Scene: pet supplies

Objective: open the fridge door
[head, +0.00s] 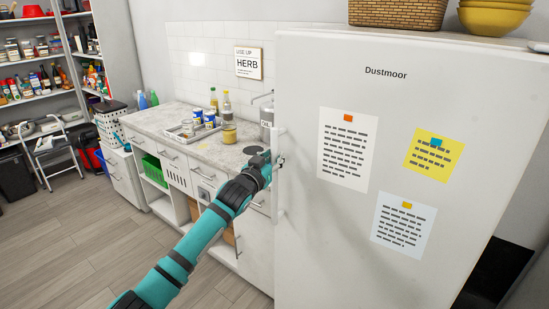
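The white fridge (330,240) fills the right side of the head view, with "Dustmoor" written near its top and paper notes on its face. Its upright handle (280,198) runs along the left edge of that face. I see no gap at the door, but its edge is partly hidden behind my gripper. My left gripper (274,161), on the teal arm, is at the upper part of the handle. Its fingertips overlap the handle, and whether they are closed around it is unclear. My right gripper is not in view.
A counter (150,121) with bottles and a tray (192,131) stands left of the fridge. A wicker basket (397,13) and yellow bowls (492,20) sit on the fridge. A step stool (52,150) stands far left. The floor (70,240) at lower left is clear.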

